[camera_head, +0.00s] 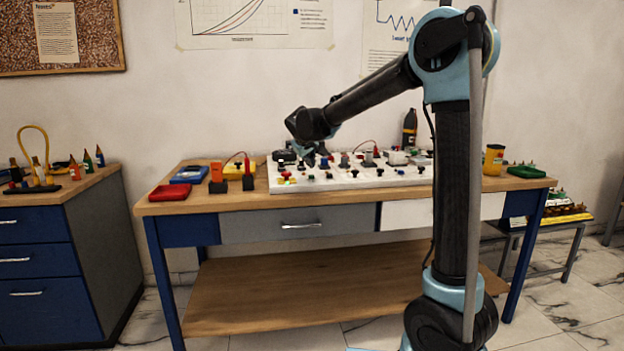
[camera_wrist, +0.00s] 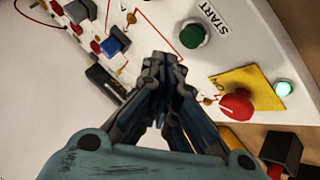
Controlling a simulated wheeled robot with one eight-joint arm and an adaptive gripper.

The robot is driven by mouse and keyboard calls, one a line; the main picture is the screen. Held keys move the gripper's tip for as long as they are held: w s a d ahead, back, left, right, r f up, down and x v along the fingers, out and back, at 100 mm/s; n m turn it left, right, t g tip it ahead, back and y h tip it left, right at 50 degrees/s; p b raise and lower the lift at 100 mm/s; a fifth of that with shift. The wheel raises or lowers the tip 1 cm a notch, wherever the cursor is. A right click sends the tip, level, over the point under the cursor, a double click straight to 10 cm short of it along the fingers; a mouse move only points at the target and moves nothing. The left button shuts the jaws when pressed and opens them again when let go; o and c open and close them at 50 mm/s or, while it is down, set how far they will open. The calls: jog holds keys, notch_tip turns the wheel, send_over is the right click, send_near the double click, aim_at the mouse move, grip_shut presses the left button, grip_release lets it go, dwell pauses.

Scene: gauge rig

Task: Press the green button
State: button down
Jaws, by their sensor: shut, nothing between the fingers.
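In the head view my gripper (camera_head: 312,160) hangs over the left part of the white panel (camera_head: 345,186) on the workbench. I cannot pick out the green button there; the parts are too small.
A blue part (camera_wrist: 116,40) is at upper left. Blue (camera_head: 189,175) and red (camera_head: 168,191) trays lie left of the panel; a yellow container (camera_head: 493,160) stands right.

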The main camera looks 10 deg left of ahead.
jog(key=shift+r, duration=1.85)
jog(key=shift+d, duration=0.1)
jog(key=s+d+f+m+g+h, duration=0.1)
jog(key=s+d+f+m, duration=0.1)
jog(key=s+d, duration=0.55)
jog(key=s+d+f+m+g, duration=0.15)
jog(key=s+d, duration=0.35)
jog(key=d, duration=0.6)
jog(key=s+d+f+m+g+h, duration=0.1)
jog(key=s+d+f, duration=0.2)
jog(key=s+d, duration=0.45)
jog(key=s+d+f+m+g, duration=0.1)
jog(key=s+d+f, duration=0.2)
jog(key=s+f, duration=0.3)
jog(key=s+d+f+m+g+y, duration=0.1)
jog(key=s+d+f, duration=0.3)
jog(key=s, duration=0.6)
jog(key=s+d+f+m+g+y, duration=0.1)
jog(key=s+d+f, duration=0.3)
jog(key=s+f, duration=0.4)
jog(key=shift+s+d+m, duration=0.15)
jog(key=shift+s+m, duration=0.15)
jog(key=shift+m, duration=0.35)
jog(key=shift+g, duration=0.25)
